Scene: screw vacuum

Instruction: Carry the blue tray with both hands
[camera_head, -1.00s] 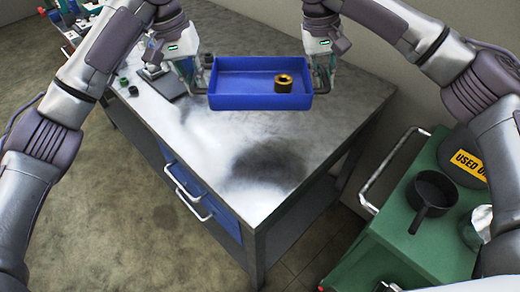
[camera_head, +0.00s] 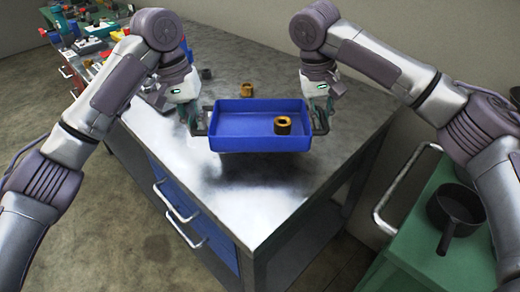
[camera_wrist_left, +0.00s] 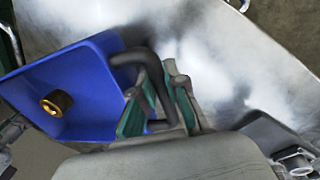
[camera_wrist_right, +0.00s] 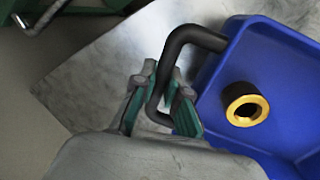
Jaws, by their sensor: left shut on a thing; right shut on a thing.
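The blue tray (camera_head: 250,146) is held level between my two grippers, its shadow on the metal table below. A brass nut-like ring (camera_head: 282,125) sits inside it, right of centre. My left gripper (camera_head: 193,121) is shut on the tray's left black handle, which shows between the fingers in the left wrist view (camera_wrist_left: 160,100). My right gripper (camera_head: 322,118) is shut on the right black handle, also seen in the right wrist view (camera_wrist_right: 168,98). The tray's underside is hidden.
The metal table (camera_head: 225,60) lies below, with another brass ring (camera_head: 246,90) behind the tray. Coloured items crowd the far left bench (camera_head: 95,45). A green cart (camera_head: 420,215) with a black pan (camera_head: 458,208) stands at the right. The table's front part is bare.

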